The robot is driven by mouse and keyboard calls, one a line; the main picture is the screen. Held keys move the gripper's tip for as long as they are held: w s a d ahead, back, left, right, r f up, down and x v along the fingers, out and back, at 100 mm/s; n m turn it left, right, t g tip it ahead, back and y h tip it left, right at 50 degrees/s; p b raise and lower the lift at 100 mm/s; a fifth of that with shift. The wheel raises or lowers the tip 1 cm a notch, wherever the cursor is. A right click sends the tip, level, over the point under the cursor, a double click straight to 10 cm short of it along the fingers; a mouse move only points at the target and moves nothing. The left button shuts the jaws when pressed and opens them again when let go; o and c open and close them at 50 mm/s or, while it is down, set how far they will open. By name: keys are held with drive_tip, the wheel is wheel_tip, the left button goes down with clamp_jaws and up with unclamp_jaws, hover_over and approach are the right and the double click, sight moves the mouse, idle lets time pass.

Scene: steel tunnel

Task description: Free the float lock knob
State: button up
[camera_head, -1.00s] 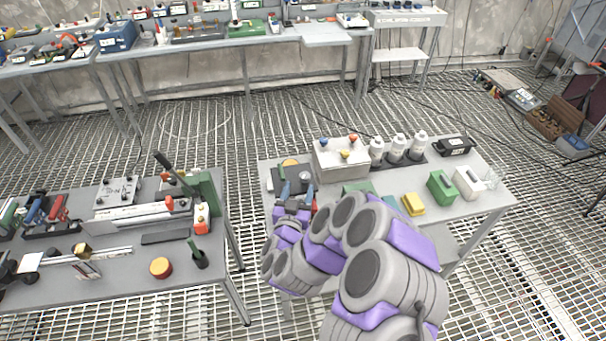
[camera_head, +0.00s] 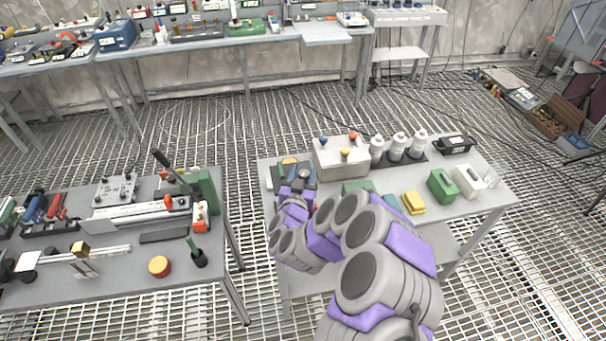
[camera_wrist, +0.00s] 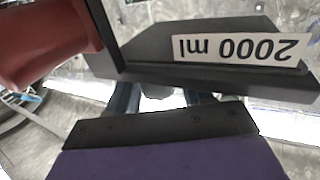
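A dark device (camera_head: 279,179) with an orange-yellow round top piece (camera_head: 289,161) stands at the left end of the right-hand table. A small grey round part (camera_head: 303,172) shows on it, possibly the float lock knob; I cannot tell for sure. My gripper (camera_head: 299,177) is over this device, its two blue-grey fingers apart on either side of the grey part. In the wrist view, the fingers (camera_wrist: 161,97) show apart below a black block (camera_wrist: 205,55) labelled "2000 ml", upside down. A pale grey shape (camera_wrist: 156,92) is between them; contact is hidden.
A red part (camera_wrist: 45,40) is close at the upper left of the wrist view. The left table (camera_head: 120,262) is separated by a gap.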

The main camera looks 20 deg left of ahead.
drive_tip(key=c, duration=0.7)
